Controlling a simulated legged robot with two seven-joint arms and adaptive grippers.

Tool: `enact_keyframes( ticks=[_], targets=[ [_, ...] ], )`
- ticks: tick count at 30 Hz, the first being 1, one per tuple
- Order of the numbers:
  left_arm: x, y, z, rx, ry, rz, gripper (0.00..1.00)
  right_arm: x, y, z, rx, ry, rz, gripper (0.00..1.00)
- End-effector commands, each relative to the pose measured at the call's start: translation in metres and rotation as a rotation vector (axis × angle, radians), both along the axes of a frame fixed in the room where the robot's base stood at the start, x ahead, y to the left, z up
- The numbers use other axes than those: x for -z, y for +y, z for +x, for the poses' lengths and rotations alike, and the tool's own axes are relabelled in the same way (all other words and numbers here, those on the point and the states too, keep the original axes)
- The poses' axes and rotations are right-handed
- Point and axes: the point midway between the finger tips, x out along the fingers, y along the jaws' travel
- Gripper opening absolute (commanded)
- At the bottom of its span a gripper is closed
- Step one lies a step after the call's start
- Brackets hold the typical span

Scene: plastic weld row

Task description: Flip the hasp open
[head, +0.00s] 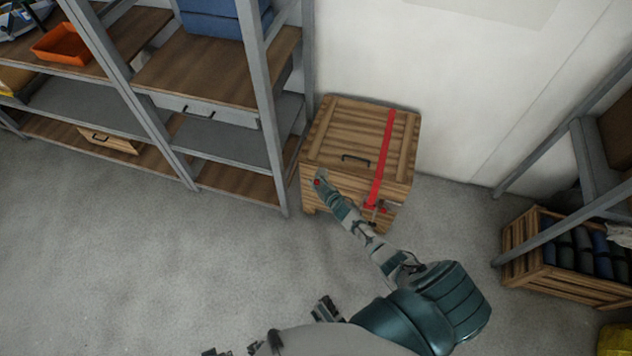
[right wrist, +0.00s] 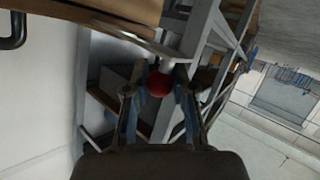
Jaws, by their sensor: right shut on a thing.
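The wooden crate (head: 330,136) stands on the floor against the wall, its lid shut. A hasp's red knob (head: 317,182) shows at the upper left of its front. My right gripper (head: 321,184) is at this knob. In the right wrist view, the red knob (right wrist: 159,84) sits between the fingertips of the gripper (right wrist: 157,92), shut on it. A thin pale metal strip (right wrist: 140,41), seemingly the hasp plate, runs just above the knob. The hasp's hinge is hidden. A dark jaw-like part (head: 325,309), perhaps my left gripper, shows low in the head view; its state is unclear.
A red strap (head: 384,150) crosses the lid and ends at small metal and red parts on the front. A black handle (head: 356,158) is on the lid. Shelving (head: 275,140) stands close left; a slatted crate (head: 535,275) is at right. The floor in front is clear.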

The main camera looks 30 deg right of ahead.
Motion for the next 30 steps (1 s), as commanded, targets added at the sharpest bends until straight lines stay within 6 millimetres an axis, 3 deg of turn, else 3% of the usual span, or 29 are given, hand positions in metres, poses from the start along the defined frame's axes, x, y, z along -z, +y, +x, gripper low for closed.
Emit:
enact_keyframes(
  ticks=[2, 3, 6, 19, 30],
  targets=[
    [0.000, 0.000, 0.000, 0.000, 0.000, 0.000, 0.40, -0.005, -0.001, 0.003, 0.000, -0.009, -0.001, 0.00],
    [0.000, 0.000, 0.000, -0.001, 0.000, 0.000, 0.40, -0.005, -0.001, 0.003, 0.000, -0.009, -0.001, 0.30],
    [0.000, 0.000, 0.000, -0.001, 0.000, 0.000, 0.40, -0.004, -0.002, 0.002, 0.000, -0.008, -0.001, 0.51],
    [-0.001, 0.000, 0.000, 0.001, -0.001, 0.000, 0.40, -0.003, -0.002, -0.008, 0.001, -0.002, -0.002, 0.51],
    [-0.001, 0.000, 0.000, 0.000, -0.001, 0.000, 0.40, -0.025, 0.000, -0.073, 0.000, 0.000, -0.001, 0.51]
  ],
)
